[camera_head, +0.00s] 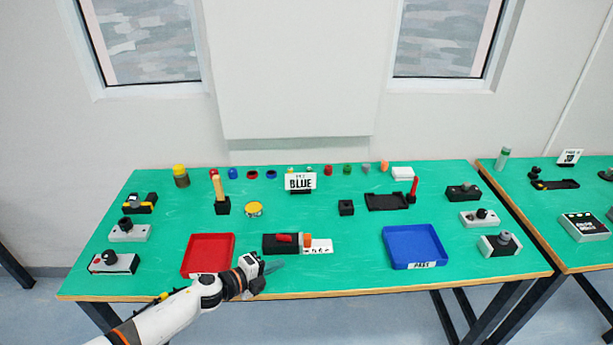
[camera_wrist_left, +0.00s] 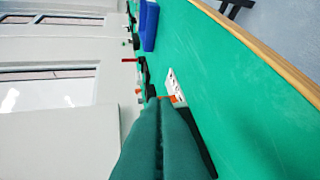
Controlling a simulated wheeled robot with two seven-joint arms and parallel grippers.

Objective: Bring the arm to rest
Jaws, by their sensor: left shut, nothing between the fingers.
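My left arm (camera_head: 170,311) comes in from the lower left in the head view. Its gripper (camera_head: 274,267) is shut and empty over the front edge of the green table (camera_head: 330,278), just right of the red tray (camera_head: 208,254). In the left wrist view the closed dark green fingers (camera_wrist_left: 158,145) fill the lower middle, with nothing between them. My right gripper is not in view.
A blue tray (camera_head: 414,247) stands to the right. The front middle is clear.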

